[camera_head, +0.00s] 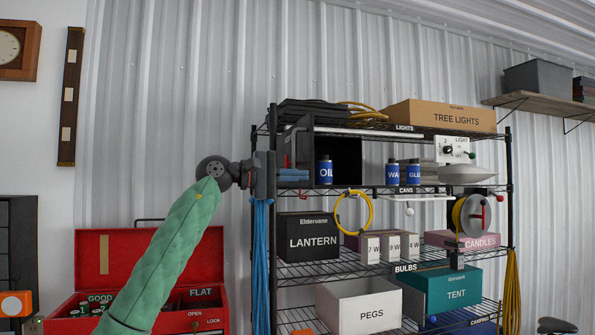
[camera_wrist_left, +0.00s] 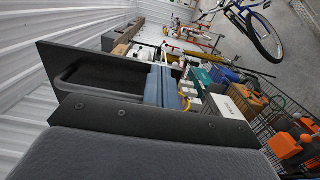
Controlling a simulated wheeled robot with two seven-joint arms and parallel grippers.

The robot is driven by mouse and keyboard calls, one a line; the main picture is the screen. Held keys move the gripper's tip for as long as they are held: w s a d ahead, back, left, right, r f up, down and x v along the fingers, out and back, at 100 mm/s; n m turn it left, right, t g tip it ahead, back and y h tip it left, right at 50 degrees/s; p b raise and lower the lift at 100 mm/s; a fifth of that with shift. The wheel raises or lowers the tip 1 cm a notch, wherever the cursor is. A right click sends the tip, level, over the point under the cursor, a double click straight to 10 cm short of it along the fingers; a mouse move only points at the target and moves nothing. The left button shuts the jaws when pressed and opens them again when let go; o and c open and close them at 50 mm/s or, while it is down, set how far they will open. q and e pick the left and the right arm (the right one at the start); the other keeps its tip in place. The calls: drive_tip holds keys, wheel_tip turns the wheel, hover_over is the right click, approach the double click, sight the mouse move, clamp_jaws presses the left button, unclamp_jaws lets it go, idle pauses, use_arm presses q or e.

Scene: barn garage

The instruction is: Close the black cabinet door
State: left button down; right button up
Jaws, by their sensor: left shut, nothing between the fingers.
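The black cabinet (camera_head: 346,155) stands on the upper part of the wire shelf, its dark inside showing behind a blue OIL can. Its door (camera_head: 301,143) appears to stand open at its left side, swung out toward me. My left gripper (camera_head: 293,175) is beside the lower part of the door, its blue fingers together and empty. Whether they touch the door I cannot tell. In the left wrist view the blue fingertips (camera_wrist_left: 164,86) lie side by side, next to a dark panel (camera_wrist_left: 75,58) that looks like the door. My right gripper is not in view.
Blue WAX and GLUE cans (camera_head: 403,173) stand right of the cabinet. A LANTERN box (camera_head: 308,252) is below it. Blue cords (camera_head: 262,265) hang at the shelf's left post. A red toolbox (camera_head: 96,262) stands at the left. A dark rounded shape at the bottom right edge is unclear.

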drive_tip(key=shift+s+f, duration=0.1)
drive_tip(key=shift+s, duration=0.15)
